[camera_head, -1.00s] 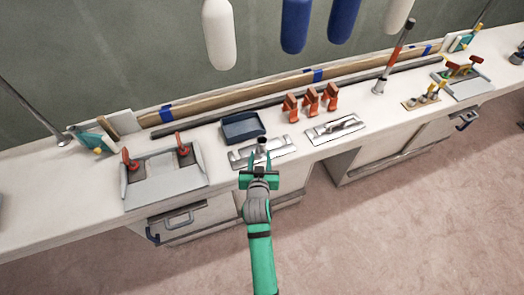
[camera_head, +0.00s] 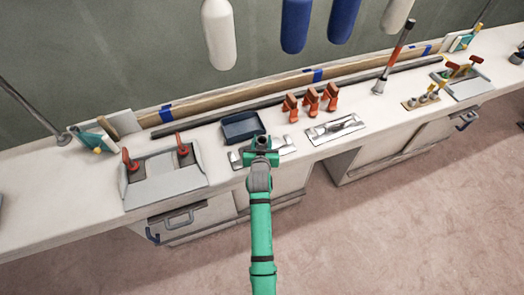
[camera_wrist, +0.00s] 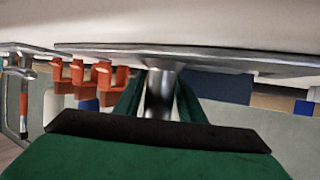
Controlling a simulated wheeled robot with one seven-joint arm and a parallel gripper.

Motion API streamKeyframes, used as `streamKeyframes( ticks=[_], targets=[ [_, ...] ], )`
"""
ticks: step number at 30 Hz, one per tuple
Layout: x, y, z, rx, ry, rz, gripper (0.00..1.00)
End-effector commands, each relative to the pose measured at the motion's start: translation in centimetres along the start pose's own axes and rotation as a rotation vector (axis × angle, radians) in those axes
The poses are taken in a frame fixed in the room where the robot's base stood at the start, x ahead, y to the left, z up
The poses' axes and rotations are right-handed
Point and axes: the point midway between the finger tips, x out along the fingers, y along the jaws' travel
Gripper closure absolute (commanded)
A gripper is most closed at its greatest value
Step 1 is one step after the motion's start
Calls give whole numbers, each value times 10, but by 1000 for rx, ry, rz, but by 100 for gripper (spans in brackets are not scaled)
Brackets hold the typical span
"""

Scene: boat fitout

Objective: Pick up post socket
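The post socket (camera_head: 288,145) is a shiny metal base plate with an upright round tube, lying at the front edge of the white counter. My gripper (camera_head: 262,144) is over its middle and hides part of the plate. In the wrist view the metal tube (camera_wrist: 160,93) stands between the two green fingers, which press close on both sides with no clear gap. The plate (camera_wrist: 215,58) runs across behind the tube and appears to rest on the counter.
A dark blue tray (camera_head: 241,127) sits just behind the socket. Orange clamps (camera_head: 311,100) stand to the right, with another metal plate (camera_head: 335,129) before them. A grey holder with red handles (camera_head: 163,175) is at left. A long dark bar (camera_head: 225,117) lies behind.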

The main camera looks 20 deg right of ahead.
Motion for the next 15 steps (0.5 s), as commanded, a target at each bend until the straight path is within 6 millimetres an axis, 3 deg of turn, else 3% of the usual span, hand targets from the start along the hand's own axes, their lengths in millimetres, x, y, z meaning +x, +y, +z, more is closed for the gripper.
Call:
streamKeyframes(
  ticks=[9, 13, 15],
  targets=[
    [5, 0, 0, 0, 1, 0, 66],
    [5, 0, 0, 0, 0, 0, 97],
    [5, 0, 0, 0, 0, 0, 100]
  ],
)
